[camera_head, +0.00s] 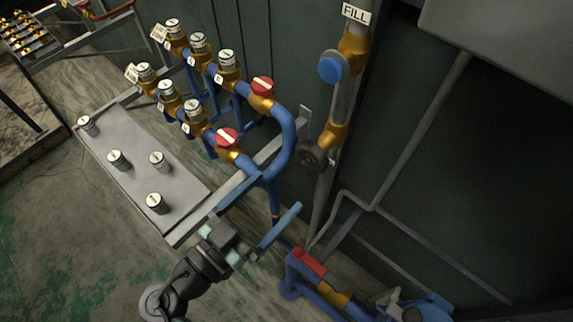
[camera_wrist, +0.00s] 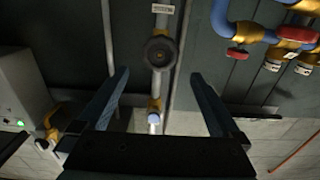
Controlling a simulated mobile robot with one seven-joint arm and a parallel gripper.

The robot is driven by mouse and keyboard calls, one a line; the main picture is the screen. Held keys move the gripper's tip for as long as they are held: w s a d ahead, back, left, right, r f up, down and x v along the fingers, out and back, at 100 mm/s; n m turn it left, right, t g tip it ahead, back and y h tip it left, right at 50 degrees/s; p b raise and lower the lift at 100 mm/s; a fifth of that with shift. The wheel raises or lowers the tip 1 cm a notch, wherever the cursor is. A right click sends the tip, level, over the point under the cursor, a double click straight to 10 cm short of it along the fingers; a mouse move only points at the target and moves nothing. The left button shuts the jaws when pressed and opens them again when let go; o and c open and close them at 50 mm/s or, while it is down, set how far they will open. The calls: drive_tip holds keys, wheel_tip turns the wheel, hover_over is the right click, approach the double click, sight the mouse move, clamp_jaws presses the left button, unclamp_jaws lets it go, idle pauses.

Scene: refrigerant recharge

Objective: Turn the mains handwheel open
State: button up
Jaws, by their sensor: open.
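A dark round handwheel (camera_head: 312,154) sits on the upright pipe against the wall, right of the blue pipe bend in the head view. In the wrist view the handwheel (camera_wrist: 160,51) shows near the top middle, face on, below a small label (camera_wrist: 163,9) too small to read surely. My gripper (camera_head: 280,190) is open and empty, with its two long fingers pointing toward the wall, below and left of the handwheel in the head view. In the wrist view my gripper (camera_wrist: 160,76) has its fingers on either side of the pipe, apart from the handwheel.
A blue knob (camera_head: 332,68) sits under the FILL label (camera_head: 356,13). Red-capped valves (camera_head: 227,138) and a blue pipe bend (camera_head: 285,150) stand close left of the handwheel. A grey shelf (camera_head: 130,165) holds several loose caps. A red-handled blue pipe (camera_head: 310,262) lies below.

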sight(307, 161)
drive_tip(key=p+x, duration=0.3)
drive_tip(key=x, duration=0.6)
drive_tip(key=shift+r, duration=0.1)
drive_tip(key=shift+s+a, duration=0.1)
drive_tip(key=shift+c, duration=1.1)
drive_tip(key=c, duration=1)
drive_tip(key=n, duration=0.2)
drive_tip(key=shift+n, duration=0.4)
drive_tip(key=shift+c, duration=0.3)
drive_tip(key=shift+f+n, duration=0.2)
drive_tip(key=shift+n, duration=0.8)
drive_tip(key=shift+p, duration=0.3)
